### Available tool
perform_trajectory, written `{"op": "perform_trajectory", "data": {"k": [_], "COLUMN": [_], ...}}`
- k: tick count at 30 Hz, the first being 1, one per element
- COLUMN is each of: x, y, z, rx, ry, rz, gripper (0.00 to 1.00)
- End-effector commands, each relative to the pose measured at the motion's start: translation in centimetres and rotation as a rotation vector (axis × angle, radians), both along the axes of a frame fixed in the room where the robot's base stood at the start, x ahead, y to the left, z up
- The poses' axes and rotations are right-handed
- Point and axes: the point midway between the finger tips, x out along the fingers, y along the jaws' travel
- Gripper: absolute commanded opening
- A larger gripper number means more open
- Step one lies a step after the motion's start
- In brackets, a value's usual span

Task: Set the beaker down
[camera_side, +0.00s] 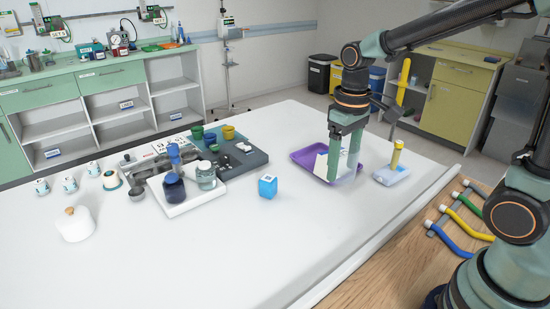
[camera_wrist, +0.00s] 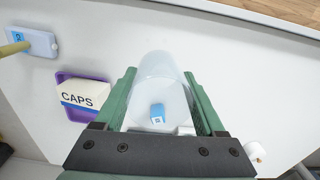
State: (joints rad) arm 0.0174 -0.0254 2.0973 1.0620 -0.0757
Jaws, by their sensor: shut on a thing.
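A clear, see-through beaker (camera_wrist: 162,75) sits between the two green fingers of my gripper (camera_wrist: 160,88) in the wrist view. The fingers are shut on its sides. In the side view my gripper (camera_side: 344,178) points down over the right part of the white table (camera_side: 300,245), in front of the purple tray. The beaker hardly shows there, and I cannot tell whether its base touches the table. A small blue box (camera_wrist: 157,113) shows through or beyond the beaker in the wrist view; it stands on the table left of my gripper in the side view (camera_side: 268,187).
The purple tray (camera_side: 303,155) holds a white box marked CAPS (camera_wrist: 84,94). A pale blue block with a yellow post (camera_side: 397,160) stands right of my gripper. A white tray (camera_side: 192,204) with bottles stands left. The table's front middle is clear.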

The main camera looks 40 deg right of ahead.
Motion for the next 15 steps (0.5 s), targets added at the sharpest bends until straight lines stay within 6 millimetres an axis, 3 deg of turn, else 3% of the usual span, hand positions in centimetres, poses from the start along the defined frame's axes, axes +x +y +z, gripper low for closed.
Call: {"op": "perform_trajectory", "data": {"k": [15], "x": [3.1], "y": [-8.1], "z": [1.5], "rx": [0.003], "ry": [0.016], "rz": [0.664], "gripper": [0.1]}}
